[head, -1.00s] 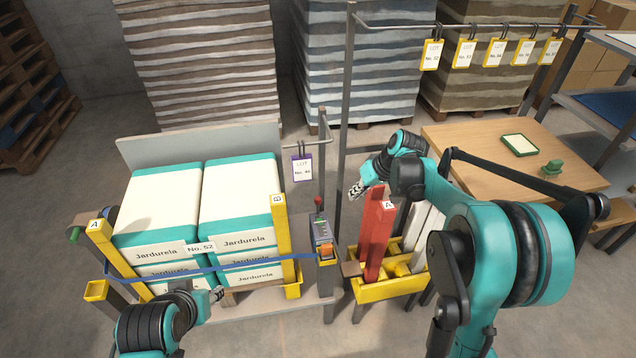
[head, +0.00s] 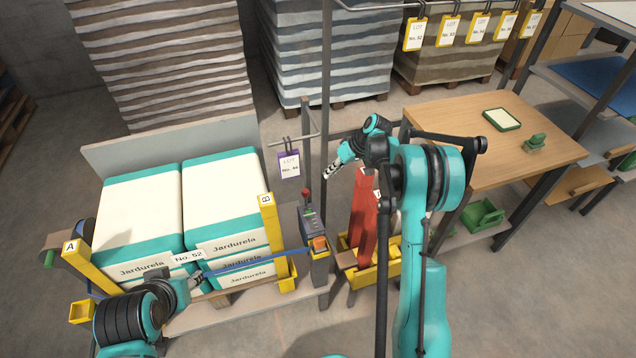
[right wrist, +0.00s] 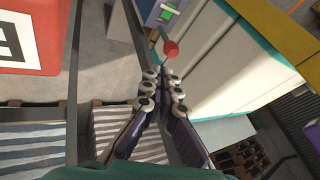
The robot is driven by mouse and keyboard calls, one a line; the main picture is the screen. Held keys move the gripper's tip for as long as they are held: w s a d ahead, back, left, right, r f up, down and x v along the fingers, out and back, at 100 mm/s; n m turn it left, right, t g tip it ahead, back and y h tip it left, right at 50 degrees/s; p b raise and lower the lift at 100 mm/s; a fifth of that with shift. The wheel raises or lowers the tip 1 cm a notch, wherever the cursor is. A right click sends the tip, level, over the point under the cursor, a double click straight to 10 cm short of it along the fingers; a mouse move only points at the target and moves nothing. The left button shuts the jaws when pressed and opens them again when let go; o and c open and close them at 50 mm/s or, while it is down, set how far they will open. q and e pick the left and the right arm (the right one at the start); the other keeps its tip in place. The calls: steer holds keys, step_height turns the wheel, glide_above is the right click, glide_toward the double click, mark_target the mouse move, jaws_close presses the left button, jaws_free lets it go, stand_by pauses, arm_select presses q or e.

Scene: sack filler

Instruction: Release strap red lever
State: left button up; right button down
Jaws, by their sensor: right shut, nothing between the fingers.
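The red lever (head: 306,193) is a short stem with a red knob on top of the grey strap tensioner post (head: 315,235). Its red knob also shows in the right wrist view (right wrist: 171,48), just beyond my fingertips. My right gripper (head: 331,172) is shut and empty, a little to the right of the lever and apart from it in the head view. The blue strap (head: 245,263) runs across the front of the stacked sacks to the post. My left gripper (head: 197,282) is in front of the sacks near the strap; its fingers are too small to read.
Yellow posts A (head: 88,265) and B (head: 272,235) flank the sacks (head: 225,200). A purple-edged lot tag (head: 289,165) hangs behind the lever. Red uprights (head: 362,215) stand in a yellow bin (head: 375,272) on the right. A wooden table (head: 480,130) stands farther right.

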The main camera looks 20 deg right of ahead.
steer(key=b, duration=0.4)
glide_toward(306, 198)
step_height(306, 198, down, 3)
steer(key=w, duration=0.3)
steer(key=shift+a+f, duration=0.2)
steer(key=shift+a, duration=0.15)
